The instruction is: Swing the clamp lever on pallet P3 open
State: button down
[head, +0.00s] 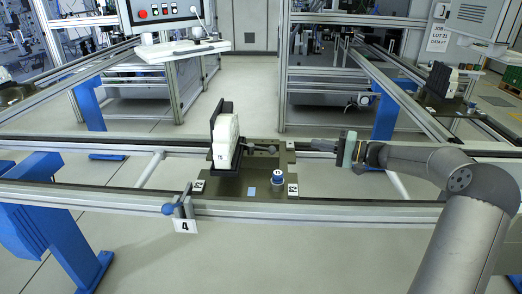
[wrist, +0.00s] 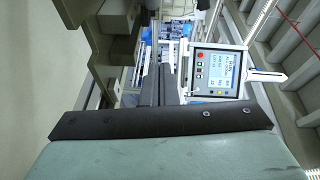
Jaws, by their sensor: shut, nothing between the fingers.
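A dark pallet (head: 232,187) sits on the rail line in the middle of the head view. Its small label is hard to read. A white part (head: 224,142) stands upright against a black holder (head: 214,122) on it. A dark clamp lever (head: 262,148) extends rightward from beside the white part. My gripper (head: 314,145) is to the right of the lever, pointing left at about its height in the picture, with a visible gap between them. In the wrist view, the dark fingers (wrist: 158,86) are together with nothing held. The lever cannot be made out there.
A blue-topped knob (head: 278,175) stands on the pallet's front right. A blue-ended handle (head: 169,209) and a "4" sign (head: 185,226) are at the front rail (head: 340,208). Another loaded pallet (head: 442,80) is at the far right. A control panel (head: 160,12) stands behind.

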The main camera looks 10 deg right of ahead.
jog(key=shift+n, duration=0.4)
jog(key=w+a+p, duration=0.1)
jog(key=a, duration=0.2)
jog(key=a+p, duration=0.1)
jog(key=a, duration=0.2)
jog(key=w+a+p, duration=0.1)
jog(key=a, duration=0.3)
jog(key=shift+w+f, duration=0.35)
jog(key=shift+f, duration=0.05)
jog(key=shift+s+a+f, duration=0.2)
jog(key=shift+s+a, duration=0.05)
jog(key=shift+a, duration=0.1)
